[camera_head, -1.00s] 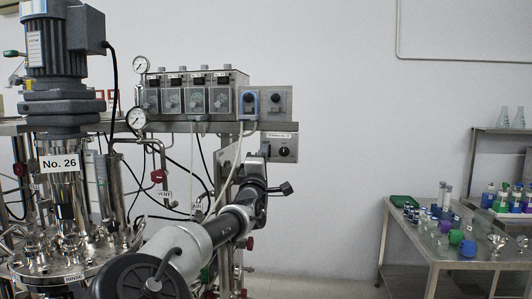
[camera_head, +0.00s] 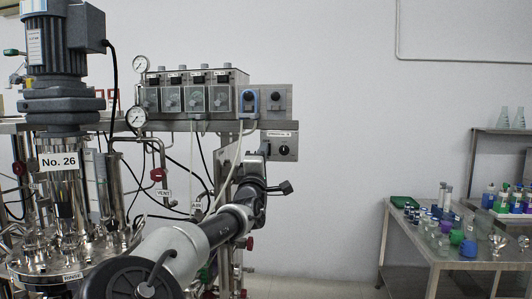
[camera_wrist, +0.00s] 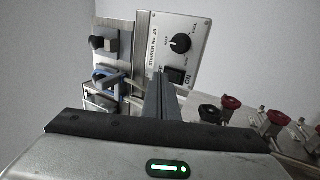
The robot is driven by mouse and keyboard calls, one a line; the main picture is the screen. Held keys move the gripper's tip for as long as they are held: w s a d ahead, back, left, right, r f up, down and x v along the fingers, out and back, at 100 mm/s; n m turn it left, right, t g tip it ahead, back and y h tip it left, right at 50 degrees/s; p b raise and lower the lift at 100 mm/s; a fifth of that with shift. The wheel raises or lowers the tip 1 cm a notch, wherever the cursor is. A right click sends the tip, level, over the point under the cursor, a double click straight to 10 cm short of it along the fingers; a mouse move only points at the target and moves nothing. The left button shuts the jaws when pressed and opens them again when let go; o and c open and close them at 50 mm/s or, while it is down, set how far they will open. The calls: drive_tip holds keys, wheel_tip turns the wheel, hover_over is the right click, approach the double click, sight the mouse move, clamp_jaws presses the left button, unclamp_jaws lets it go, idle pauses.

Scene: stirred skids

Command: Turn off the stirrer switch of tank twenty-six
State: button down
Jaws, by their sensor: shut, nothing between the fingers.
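Tank No. 26 (camera_head: 62,200) stands at the left in the head view, with its number sign and a grey motor on top. Its stirrer box (camera_head: 281,146) is on the frame to the right. In the wrist view the box (camera_wrist: 180,45) reads "STIRRER No. 26" and carries a round black knob (camera_wrist: 180,43). Below the knob is a black rocker switch (camera_wrist: 177,74) beside the word "ON". My gripper (camera_wrist: 159,76) is shut and empty, its tips overlapping the switch's left side. Whether they touch cannot be told. The fingers hide part of the switch.
A row of pump units (camera_head: 196,92) and a blue device (camera_head: 249,101) sit above and left of the box. Red-handled valves (camera_wrist: 230,103) lie to the right in the wrist view. A table (camera_head: 435,255) with bottles stands at the far right, clear of the arm.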

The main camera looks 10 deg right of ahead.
drive_tip(key=s+a+b, duration=0.2)
drive_tip(key=s, duration=0.4)
idle(0.3)
drive_tip(key=s+d+f+m+g+p, duration=0.25)
drive_tip(key=d+f+m+g, duration=0.55)
drive_tip(key=d+f, duration=0.85)
drive_tip(key=s+a+f+m+g+y, duration=0.3)
drive_tip(key=s+f+y, duration=0.1)
drive_tip(key=s+f, duration=0.35)
drive_tip(key=s+a+r+m+g+y+p, duration=0.1)
drive_tip(key=s+a, duration=0.2)
drive_tip(key=s, duration=0.7)
drive_tip(key=s+a+r+m+g+y+p, duration=0.1)
drive_tip(key=s+a+g, duration=0.1)
drive_tip(key=s, duration=0.9)
drive_tip(key=s+a+r+m+g+y+p, duration=0.1)
drive_tip(key=s+a, duration=0.4)
drive_tip(key=s, duration=0.6)
drive_tip(key=shift+r+g, duration=0.4)
drive_tip(key=shift+r, duration=0.05)
